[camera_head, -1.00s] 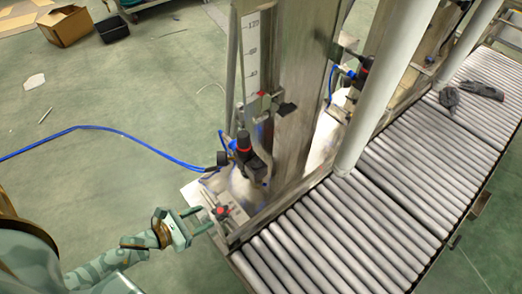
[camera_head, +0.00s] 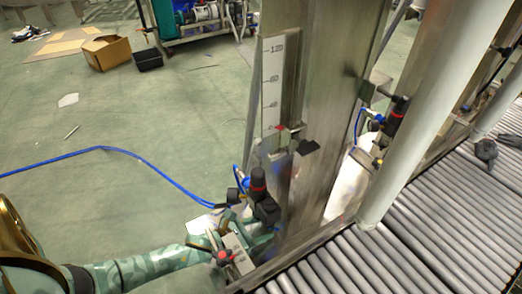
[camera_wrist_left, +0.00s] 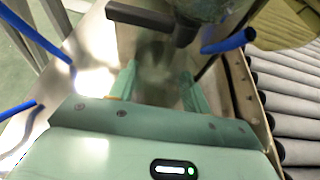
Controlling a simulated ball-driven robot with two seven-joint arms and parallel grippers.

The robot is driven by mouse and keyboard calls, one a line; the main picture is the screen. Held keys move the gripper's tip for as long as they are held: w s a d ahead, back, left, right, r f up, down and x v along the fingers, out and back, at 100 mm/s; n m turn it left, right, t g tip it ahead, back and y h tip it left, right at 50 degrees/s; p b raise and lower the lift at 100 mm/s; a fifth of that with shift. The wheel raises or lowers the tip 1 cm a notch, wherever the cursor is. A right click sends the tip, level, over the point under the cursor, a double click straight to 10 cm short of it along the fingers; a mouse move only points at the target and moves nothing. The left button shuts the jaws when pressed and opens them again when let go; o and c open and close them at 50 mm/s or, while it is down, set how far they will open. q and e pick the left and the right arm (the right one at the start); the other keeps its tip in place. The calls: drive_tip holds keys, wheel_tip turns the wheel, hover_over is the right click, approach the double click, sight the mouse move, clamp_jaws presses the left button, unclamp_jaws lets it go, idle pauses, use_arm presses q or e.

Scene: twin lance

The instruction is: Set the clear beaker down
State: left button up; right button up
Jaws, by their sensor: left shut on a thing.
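My left gripper (camera_wrist_left: 158,92) shows in the wrist view with its two green fingers either side of a blurred, see-through greyish shape. This shape looks like the clear beaker (camera_wrist_left: 155,75), though its outline and base are hard to make out. In the head view my left gripper (camera_head: 255,238) reaches in among the fittings at the foot of the steel column, partly hidden by them. I cannot pick out the beaker there. My right gripper is not in view.
A black and red valve (camera_head: 258,190) with blue hoses stands close by my left gripper. The steel column (camera_head: 328,120) rises behind it. A roller conveyor (camera_head: 420,235) runs along the right. A cardboard box (camera_head: 107,52) and a black bin (camera_head: 149,60) lie on the open floor.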

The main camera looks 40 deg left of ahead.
use_arm(q)
drive_tip(key=shift+s+f, duration=0.15)
drive_tip(key=shift+f, duration=0.45)
drive_tip(key=shift+r, duration=0.2)
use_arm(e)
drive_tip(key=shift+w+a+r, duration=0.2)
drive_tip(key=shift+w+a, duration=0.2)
use_arm(q)
drive_tip(key=o, duration=1)
drive_tip(key=shift+o, duration=0.2)
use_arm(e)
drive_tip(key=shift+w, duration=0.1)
